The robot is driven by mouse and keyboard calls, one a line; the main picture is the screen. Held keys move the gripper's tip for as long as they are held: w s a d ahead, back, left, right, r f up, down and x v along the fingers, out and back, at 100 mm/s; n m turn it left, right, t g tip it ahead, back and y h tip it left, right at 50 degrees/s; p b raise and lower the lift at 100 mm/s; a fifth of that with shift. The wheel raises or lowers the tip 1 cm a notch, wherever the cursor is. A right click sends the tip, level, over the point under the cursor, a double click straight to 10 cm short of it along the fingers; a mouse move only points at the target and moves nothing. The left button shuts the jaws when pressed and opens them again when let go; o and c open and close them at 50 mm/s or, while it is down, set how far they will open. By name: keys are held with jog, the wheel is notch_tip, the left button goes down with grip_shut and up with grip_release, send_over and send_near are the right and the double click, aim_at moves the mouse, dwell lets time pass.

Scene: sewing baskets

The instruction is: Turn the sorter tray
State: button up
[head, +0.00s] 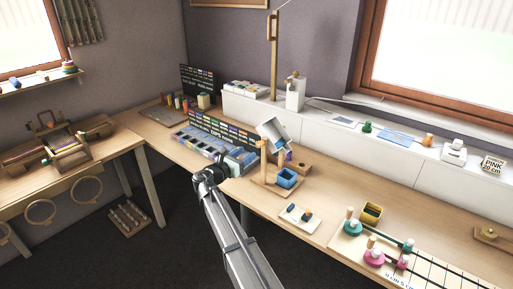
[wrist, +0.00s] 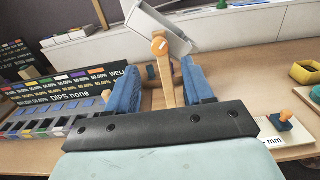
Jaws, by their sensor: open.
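A grey open tray (head: 272,133), which I take to be the sorter tray, is tilted on top of a wooden stand (head: 266,170). In the wrist view the tray (wrist: 150,27) slants down to the right, with an orange round knob (wrist: 159,46) at the top of a wooden post (wrist: 167,82). My gripper (wrist: 160,75) is open, its two blue fingers apart. The post shows between the fingers, beyond them; no contact is visible. In the head view my gripper (head: 213,173) is left of the stand, over the bench's front edge.
A blue bin (head: 287,179) sits at the stand's base. A white plate (head: 300,217) with small pegs lies in front. Free bench top (head: 335,190) lies to the right.

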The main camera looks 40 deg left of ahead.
aim_at(258, 146)
jog(key=w, duration=0.7)
jog(key=shift+w, duration=0.3)
grip_shut()
dwell(0.4)
